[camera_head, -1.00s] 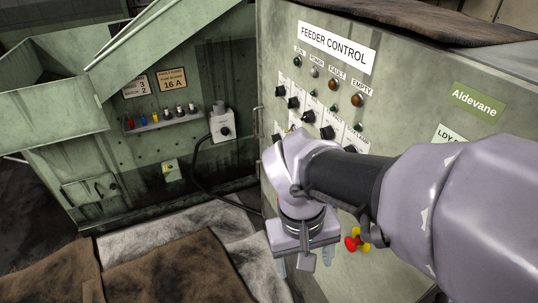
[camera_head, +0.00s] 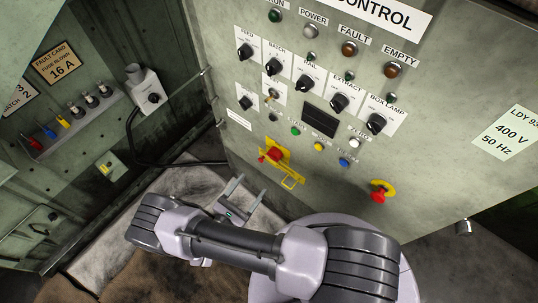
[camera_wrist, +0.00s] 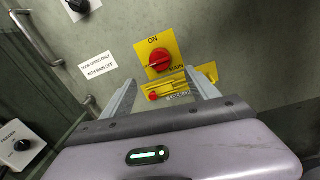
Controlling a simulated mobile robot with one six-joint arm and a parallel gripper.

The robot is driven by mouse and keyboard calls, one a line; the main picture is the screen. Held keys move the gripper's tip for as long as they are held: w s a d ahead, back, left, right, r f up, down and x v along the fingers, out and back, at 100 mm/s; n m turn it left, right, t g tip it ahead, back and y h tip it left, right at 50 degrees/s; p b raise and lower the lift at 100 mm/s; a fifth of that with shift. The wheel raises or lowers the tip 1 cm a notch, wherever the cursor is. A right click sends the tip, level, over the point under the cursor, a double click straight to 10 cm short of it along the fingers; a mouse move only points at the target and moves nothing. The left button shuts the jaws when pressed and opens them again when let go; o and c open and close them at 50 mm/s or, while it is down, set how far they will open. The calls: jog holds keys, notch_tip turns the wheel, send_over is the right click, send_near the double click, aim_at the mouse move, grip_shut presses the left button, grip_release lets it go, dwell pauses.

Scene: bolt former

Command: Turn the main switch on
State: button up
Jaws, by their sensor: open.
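The main switch is a red knob (camera_wrist: 160,58) on a yellow plate marked ON at the top and MAIN at the right, in the wrist view. In the head view its red knob (camera_head: 275,154) is low on the feeder control panel. I cannot tell the knob's exact angle. A yellow bracket (camera_wrist: 207,72) with a small red part lies just below it, partly behind my fingers. My gripper (camera_head: 252,185) is open and empty, below and in front of the switch. In the wrist view the fingertips (camera_wrist: 163,83) point toward the bracket, apart from the knob.
Several black selector knobs (camera_head: 308,83) and lamps fill the panel above. A red and yellow control (camera_head: 380,191) is at the right. A small box with a knob (camera_head: 150,97) and cable stands left. A handle (camera_wrist: 38,38) and a white notice (camera_wrist: 97,68) are left of the switch.

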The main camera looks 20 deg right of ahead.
aim_at(272, 158)
jog(key=b+x, duration=0.1)
jog(key=x, duration=1.1)
jog(key=shift+w+d+b, duration=0.2)
jog(key=shift+w+b, duration=0.05)
jog(key=shift+b, duration=0.1)
jog(key=c, duration=1.3)
